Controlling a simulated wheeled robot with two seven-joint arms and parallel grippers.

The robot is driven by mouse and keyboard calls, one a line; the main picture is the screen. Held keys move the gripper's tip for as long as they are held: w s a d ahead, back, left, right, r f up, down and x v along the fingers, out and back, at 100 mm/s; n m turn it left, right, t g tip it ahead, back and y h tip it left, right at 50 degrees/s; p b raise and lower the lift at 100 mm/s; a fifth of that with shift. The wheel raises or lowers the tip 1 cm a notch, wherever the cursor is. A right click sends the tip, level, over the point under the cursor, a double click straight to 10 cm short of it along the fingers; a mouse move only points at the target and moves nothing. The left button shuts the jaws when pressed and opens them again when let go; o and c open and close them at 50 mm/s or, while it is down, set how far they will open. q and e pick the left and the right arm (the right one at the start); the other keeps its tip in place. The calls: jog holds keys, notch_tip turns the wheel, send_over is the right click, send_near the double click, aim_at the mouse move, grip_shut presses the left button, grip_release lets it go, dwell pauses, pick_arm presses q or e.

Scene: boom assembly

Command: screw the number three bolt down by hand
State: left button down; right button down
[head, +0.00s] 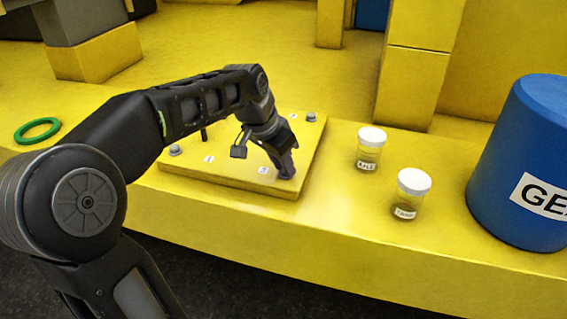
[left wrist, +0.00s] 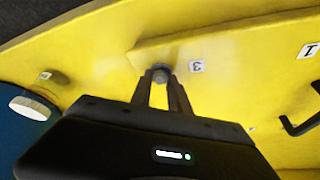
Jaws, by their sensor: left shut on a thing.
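The yellow plate (head: 225,183) lies on the yellow bench with small number labels and bolts on it. My left gripper (head: 287,172) is down at the plate's front right corner, beside a label. In the left wrist view, my left gripper (left wrist: 161,82) has its two fingers shut on the grey head of the number three bolt (left wrist: 161,74). The label "3" (left wrist: 197,66) is right next to it. In the head view the gripper hides this bolt. Other bolts stand at the plate's left corner (head: 175,150) and back right corner (head: 311,116). My right gripper is not in view.
Two white-lidded jars (head: 371,150) (head: 411,194) stand right of the plate. A large blue barrel (head: 520,165) stands at the far right. A green ring (head: 37,130) lies at the left. A black hooked tool (left wrist: 300,124) shows at the right in the wrist view.

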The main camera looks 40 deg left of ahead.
aim_at(274, 183)
pick_arm(q)
jog(key=shift+r, duration=0.1)
jog(key=c, duration=1.2)
grip_release()
jog(key=shift+c, duration=0.2)
jog(key=v, duration=0.7)
jog(key=shift+s+r, duration=0.2)
jog(key=shift+r, duration=0.1)
